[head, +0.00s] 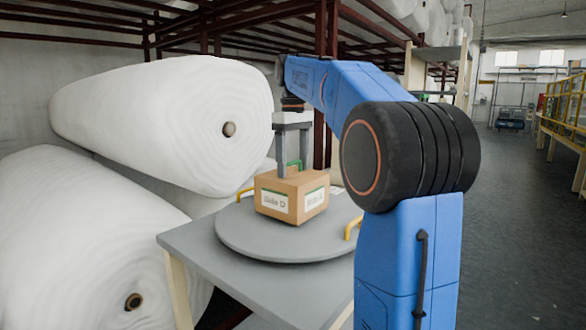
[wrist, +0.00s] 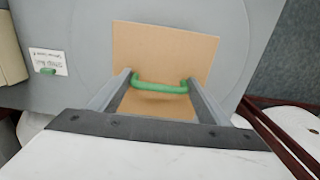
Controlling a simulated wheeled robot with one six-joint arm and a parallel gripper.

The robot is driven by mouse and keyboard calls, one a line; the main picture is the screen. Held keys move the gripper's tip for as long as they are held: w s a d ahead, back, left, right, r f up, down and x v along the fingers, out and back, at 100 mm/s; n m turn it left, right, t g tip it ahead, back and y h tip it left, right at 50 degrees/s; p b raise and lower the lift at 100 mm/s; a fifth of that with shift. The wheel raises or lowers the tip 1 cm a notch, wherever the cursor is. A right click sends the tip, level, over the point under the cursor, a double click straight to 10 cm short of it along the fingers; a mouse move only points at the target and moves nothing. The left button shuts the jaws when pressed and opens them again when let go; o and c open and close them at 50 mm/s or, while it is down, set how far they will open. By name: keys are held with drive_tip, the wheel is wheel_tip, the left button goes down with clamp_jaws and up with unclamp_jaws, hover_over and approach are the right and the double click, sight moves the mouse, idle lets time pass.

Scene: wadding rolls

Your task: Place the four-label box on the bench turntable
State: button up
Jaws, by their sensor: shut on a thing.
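The four-label box (head: 291,195) is brown cardboard with white, green-edged labels on the two sides that show; the left one reads "Side D". It sits upright on or just above the round grey turntable (head: 240,237); I cannot tell whether it touches. My gripper (head: 293,160) is above the box, pointing down. In the wrist view my gripper (wrist: 160,85) has its fingers at both ends of the green handle (wrist: 160,87) on top of the box (wrist: 165,45), shut on it. The other box sides are hidden.
The turntable has yellow handles (head: 352,228) at its rim and stands on a grey bench (head: 200,262). Large white wadding rolls (head: 160,120) lie close on the left. A card (wrist: 47,62) lies at the left in the wrist view. The aisle (head: 520,220) at right is clear.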

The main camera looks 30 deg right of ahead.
drive_tip(key=shift+f, duration=0.7)
drive_tip(key=o, duration=1.9)
wheel_tip(320, 180, up, 12)
